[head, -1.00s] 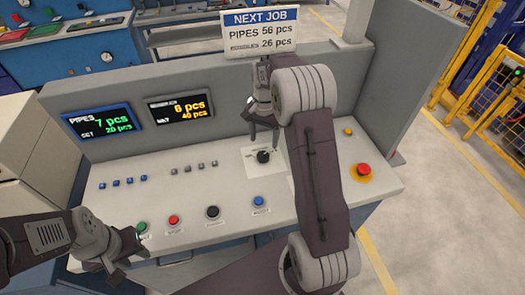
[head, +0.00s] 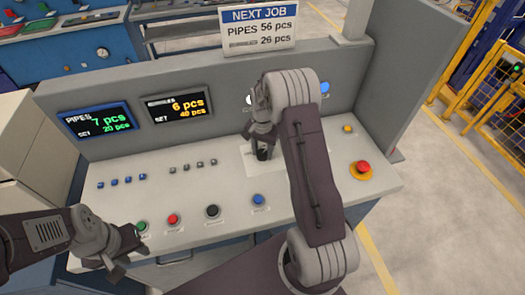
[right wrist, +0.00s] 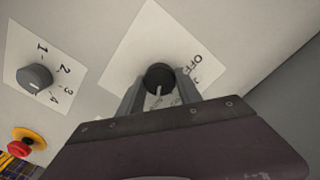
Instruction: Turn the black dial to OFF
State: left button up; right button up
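The black dial (head: 262,154) sits on a white plate on the sloped console. In the right wrist view the dial (right wrist: 159,76) lies between my right gripper's two fingers (right wrist: 160,82), with a narrow gap seeming to show on each side. Its white pointer mark faces down toward my gripper's body. The OFF label (right wrist: 194,65) is on the plate to the right of the dial; other print is partly hidden by a finger. In the head view my right gripper (head: 262,147) is down over the dial. My left gripper (head: 130,243) is beside the green button; its finger opening is unclear.
A grey dial marked 1 to 4 (right wrist: 35,77) and a red emergency button (right wrist: 21,144) are nearby. Green (head: 141,227), red (head: 173,219), black (head: 212,211) and blue (head: 258,200) buttons line the front edge. The upright panel (head: 225,125) stands behind the dial.

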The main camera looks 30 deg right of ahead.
jog(key=shift+r+n, duration=0.1)
jog(key=shift+n, duration=0.3)
jog(key=shift+n+p, duration=0.6)
jog(key=shift+n, duration=0.5)
jog(key=n, duration=0.2)
jog(key=shift+n+p, duration=0.3)
jog(key=shift+p, duration=0.05)
jog(key=n+p, duration=0.1)
jog(key=n, duration=0.5)
jog(key=shift+w, duration=0.1)
jog(key=n+p, duration=0.1)
jog(key=n, duration=0.5)
jog(key=shift+n, duration=0.4)
jog(key=n, duration=0.5)
jog(key=shift+n, duration=0.4)
